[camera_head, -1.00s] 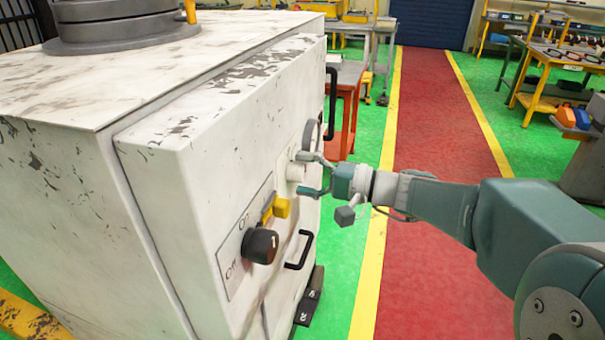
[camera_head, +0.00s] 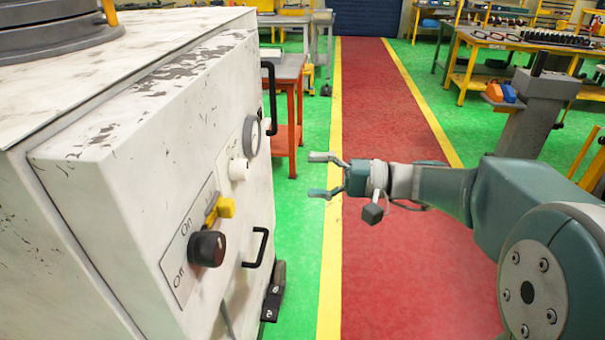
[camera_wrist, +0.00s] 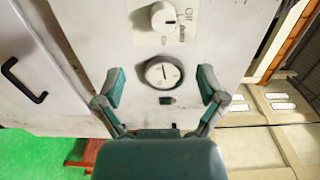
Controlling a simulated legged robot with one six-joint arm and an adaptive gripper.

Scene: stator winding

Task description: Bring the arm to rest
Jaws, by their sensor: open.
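My gripper (camera_head: 322,175) is open and empty, with its two fingers apart and pointing left towards the white machine cabinet (camera_head: 120,180) in the head view. A white knob (camera_wrist: 164,17) sits above the gauge there. In the head view the white knob (camera_head: 238,169) and the gauge (camera_head: 251,136) are on the cabinet's front.
The cabinet front also has a black rotary switch (camera_head: 207,248), a yellow handle (camera_head: 222,209) and black pull handles (camera_head: 257,248). An orange-legged table (camera_head: 288,80) stands behind it. The red walkway (camera_head: 400,270) below my arm is clear. A grey pedestal (camera_head: 535,110) stands at right.

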